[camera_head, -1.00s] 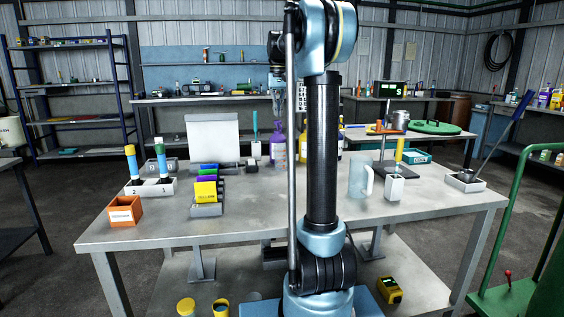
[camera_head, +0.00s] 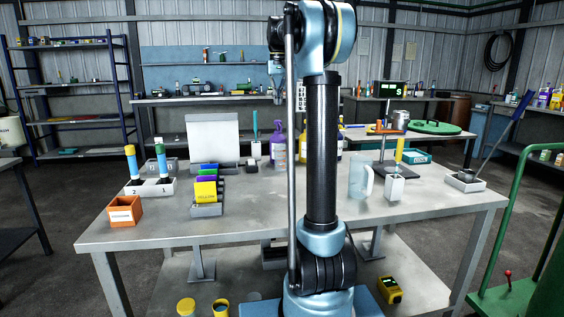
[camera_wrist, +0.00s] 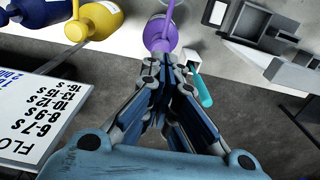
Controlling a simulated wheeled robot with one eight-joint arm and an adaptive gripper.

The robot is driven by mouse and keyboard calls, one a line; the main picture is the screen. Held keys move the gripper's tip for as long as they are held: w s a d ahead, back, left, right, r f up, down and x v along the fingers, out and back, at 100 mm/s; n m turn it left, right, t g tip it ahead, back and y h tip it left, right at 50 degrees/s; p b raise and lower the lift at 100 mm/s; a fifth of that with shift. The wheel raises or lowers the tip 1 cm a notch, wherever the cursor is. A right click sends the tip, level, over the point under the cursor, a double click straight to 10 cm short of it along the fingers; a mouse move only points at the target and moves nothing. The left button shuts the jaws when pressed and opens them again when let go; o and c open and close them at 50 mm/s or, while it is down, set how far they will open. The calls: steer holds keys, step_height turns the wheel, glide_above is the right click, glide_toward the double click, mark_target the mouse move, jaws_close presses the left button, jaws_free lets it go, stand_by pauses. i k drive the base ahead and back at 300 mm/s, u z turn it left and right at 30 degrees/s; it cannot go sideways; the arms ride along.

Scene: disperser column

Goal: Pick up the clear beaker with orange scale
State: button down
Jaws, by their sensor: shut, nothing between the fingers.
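The clear beaker (camera_head: 360,177) is a see-through jug with a handle on its right side. It stands upright on the grey table, just right of my arm's black column in the head view. Its scale marks are too small to make out. My gripper (camera_head: 278,93) is up behind the arm, above the far side of the table, left of and well apart from the beaker. In the wrist view my gripper (camera_wrist: 163,65) has its fingers together with nothing between them. The beaker does not show in the wrist view.
A white container (camera_head: 394,187) stands close right of the beaker. A purple bottle (camera_head: 278,148) stands at the back, also below my fingertips in the wrist view (camera_wrist: 161,32). A stand (camera_head: 384,150) is behind the beaker. The table's front middle (camera_head: 260,215) is clear.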

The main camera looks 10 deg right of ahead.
mark_target(280, 150)
steer(key=k, duration=1)
